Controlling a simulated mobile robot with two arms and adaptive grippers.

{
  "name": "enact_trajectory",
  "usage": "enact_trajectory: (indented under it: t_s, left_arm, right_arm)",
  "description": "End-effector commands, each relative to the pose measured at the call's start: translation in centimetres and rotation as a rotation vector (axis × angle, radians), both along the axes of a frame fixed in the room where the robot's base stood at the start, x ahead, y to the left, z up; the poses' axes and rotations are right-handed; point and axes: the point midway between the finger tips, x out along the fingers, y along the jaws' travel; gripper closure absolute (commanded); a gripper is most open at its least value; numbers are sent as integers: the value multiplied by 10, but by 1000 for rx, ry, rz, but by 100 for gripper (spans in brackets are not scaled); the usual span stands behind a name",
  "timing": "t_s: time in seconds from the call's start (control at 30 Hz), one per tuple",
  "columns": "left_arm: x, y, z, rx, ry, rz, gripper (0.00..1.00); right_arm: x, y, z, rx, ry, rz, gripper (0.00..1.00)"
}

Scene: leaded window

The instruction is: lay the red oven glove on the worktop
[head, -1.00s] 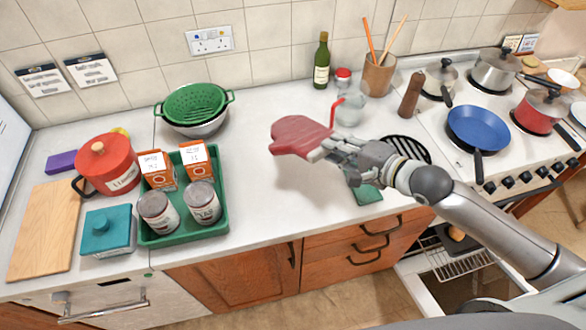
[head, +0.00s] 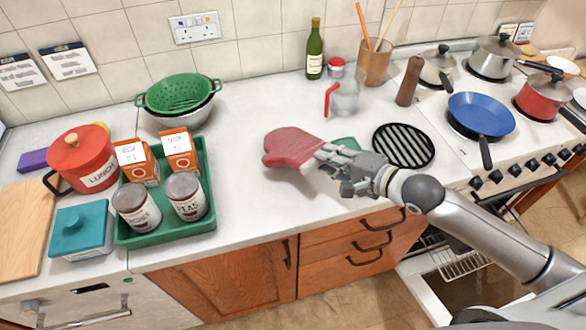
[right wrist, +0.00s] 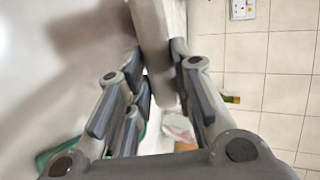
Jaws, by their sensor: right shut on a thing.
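The red oven glove (head: 291,147) is in the middle of the head view, over the bare front part of the worktop (head: 250,205). My right gripper (head: 325,153) is shut on the cuff end of the glove, whose red hand part points left. The glove lies roughly flat and low; I cannot tell if it touches the worktop. In the right wrist view a pale grey piece (right wrist: 155,40), seemingly the cuff, sits between the fingers (right wrist: 160,95). My left gripper is not in view.
A green tray (head: 172,232) with cans and cartons stands left of the glove. A black striped trivet (head: 403,145), a glass jug (head: 345,97) and a partly hidden green item (head: 345,143) are right and behind. The hob with a blue pan (head: 480,115) is far right.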

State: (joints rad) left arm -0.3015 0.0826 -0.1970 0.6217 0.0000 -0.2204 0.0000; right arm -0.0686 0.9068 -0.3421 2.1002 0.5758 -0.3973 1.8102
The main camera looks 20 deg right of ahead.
Motion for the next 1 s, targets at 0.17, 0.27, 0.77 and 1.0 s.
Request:
enact_trajectory:
  t_s: [0.17,0.27,0.77,1.0]
  left_arm:
    - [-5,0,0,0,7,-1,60]
    - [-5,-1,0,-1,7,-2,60]
    - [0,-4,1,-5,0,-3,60]
    - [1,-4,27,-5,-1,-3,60]
  right_arm:
    - [0,0,-6,2,0,1,100]
    - [0,0,-6,2,0,1,100]
    - [-1,0,-5,0,1,0,63]
    - [-22,-12,7,-1,5,0,63]
